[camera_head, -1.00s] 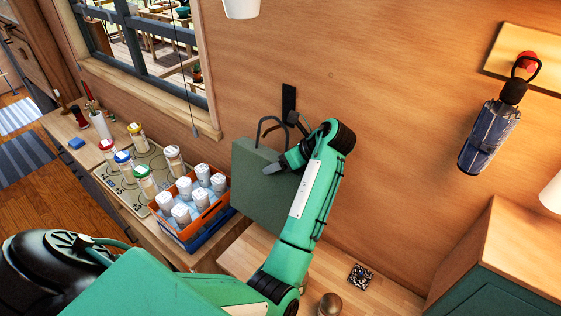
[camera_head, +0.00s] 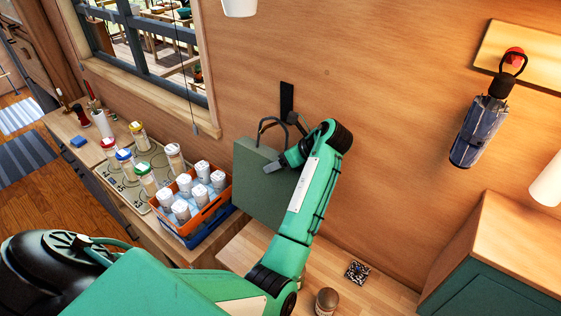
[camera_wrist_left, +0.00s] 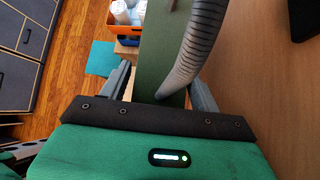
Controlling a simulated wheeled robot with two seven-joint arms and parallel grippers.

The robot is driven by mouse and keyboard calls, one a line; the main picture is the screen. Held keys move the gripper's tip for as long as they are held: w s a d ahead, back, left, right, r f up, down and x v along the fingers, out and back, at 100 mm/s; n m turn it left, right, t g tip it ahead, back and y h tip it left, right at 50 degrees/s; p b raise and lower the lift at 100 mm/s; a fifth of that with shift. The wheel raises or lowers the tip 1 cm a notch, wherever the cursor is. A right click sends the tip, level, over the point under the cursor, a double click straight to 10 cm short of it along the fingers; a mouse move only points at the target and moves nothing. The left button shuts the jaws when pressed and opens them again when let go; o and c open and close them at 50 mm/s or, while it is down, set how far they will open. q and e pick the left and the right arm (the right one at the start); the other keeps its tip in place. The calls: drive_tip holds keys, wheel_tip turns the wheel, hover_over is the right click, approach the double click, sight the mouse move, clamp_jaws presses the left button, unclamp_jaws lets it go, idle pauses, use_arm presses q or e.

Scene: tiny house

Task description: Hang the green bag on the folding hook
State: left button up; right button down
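The green bag (camera_head: 262,185) is upright against the wall, with its dark looped handle (camera_head: 267,123) above it. The black folding hook (camera_head: 287,100) is on the wall just above the bag. The handle's right side is close to the hook; I cannot tell whether it rests on it. My left gripper (camera_head: 278,163) is at the bag's upper right. In the left wrist view, its fingers are spread apart, with the bag (camera_wrist_left: 163,60) and the grey ribbed handle (camera_wrist_left: 198,45) between them. My right gripper is not in view.
An orange and blue crate (camera_head: 208,218) of white-capped bottles stands left of the bag. Several jars stand on a mat (camera_head: 120,180) beyond it. A tin (camera_head: 327,301) stands on the wooden top below.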

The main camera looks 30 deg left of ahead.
use_arm(q)
drive_tip(key=o, duration=0.5)
drive_tip(key=shift+r, duration=0.3)
drive_tip(key=shift+r+b, duration=2.25)
drive_tip(key=shift+r, duration=7.4)
